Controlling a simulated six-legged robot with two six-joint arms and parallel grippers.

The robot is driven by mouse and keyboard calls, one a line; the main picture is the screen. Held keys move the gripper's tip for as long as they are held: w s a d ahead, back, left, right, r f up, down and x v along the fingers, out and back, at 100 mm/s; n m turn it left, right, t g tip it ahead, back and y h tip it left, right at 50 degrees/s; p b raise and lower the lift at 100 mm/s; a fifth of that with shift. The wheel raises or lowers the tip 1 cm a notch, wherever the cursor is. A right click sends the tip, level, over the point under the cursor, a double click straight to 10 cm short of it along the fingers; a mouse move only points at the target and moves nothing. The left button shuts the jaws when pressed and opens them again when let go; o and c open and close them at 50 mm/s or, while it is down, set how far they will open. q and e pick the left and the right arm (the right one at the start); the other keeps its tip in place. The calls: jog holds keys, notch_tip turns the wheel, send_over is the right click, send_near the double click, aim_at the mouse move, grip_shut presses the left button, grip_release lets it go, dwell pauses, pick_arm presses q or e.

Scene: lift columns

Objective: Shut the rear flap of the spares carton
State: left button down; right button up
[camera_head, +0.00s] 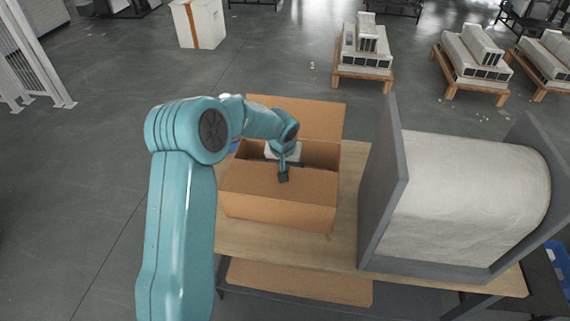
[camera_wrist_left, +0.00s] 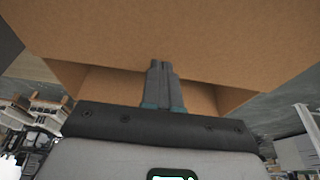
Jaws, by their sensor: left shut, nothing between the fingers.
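The spares carton (camera_head: 278,211) is a brown cardboard box standing on a wooden tabletop. Its rear flap (camera_head: 305,117) stands open, sloping up and back behind the opening. The front flap (camera_head: 253,181) lies over the front part of the opening, and the rear part of the opening is uncovered and dark. My left gripper (camera_head: 283,177) is shut and empty, its fingertips at the front flap in the head view; I cannot tell whether they touch. In the left wrist view the shut fingers (camera_wrist_left: 163,72) point at brown cardboard (camera_wrist_left: 190,35). My right gripper is out of view.
A white roll (camera_head: 470,195) in a grey cradle with an upright side panel (camera_head: 385,180) stands right of the carton on the tabletop (camera_head: 345,240). A lower shelf holds flat cardboard (camera_head: 300,283). Pallets of white blocks (camera_head: 365,55) stand on the floor behind.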

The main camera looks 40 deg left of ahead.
pick_arm(q)
jog(key=shift+r, duration=0.15)
notch_tip(320, 180, up, 5)
jog(key=p, duration=0.3)
jog(key=b+v, duration=0.1)
jog(key=v, duration=0.8)
